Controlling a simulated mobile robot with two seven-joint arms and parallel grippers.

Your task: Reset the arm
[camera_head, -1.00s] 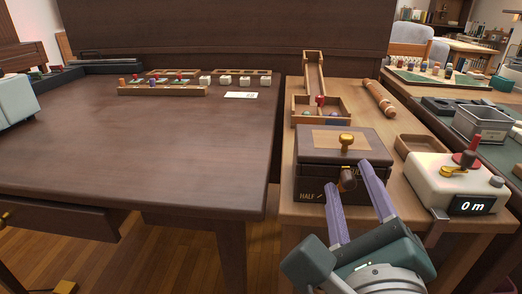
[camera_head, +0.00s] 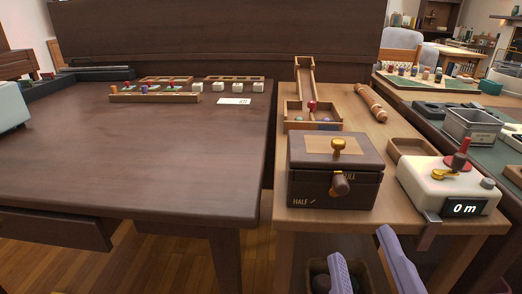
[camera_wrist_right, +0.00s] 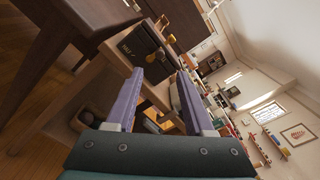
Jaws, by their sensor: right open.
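My right gripper (camera_head: 360,244) is at the bottom of the head view, below and in front of the dark box. Its two purple fingers are spread apart with nothing between them. In the right wrist view the open fingers (camera_wrist_right: 158,74) also hold nothing. The dark box (camera_head: 310,187) on the side table has a gold knob (camera_head: 339,146) on its lid and a brown knob (camera_head: 341,184) on its front. My left gripper is in neither view.
The side table (camera_head: 290,220) also holds a white device reading "0 m" (camera_head: 418,185), a wooden tray (camera_head: 393,150), a ramp (camera_head: 305,80) and a roller (camera_head: 371,103). A bin (camera_head: 315,270) sits beneath. The large table (camera_head: 140,160) is mostly clear in front.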

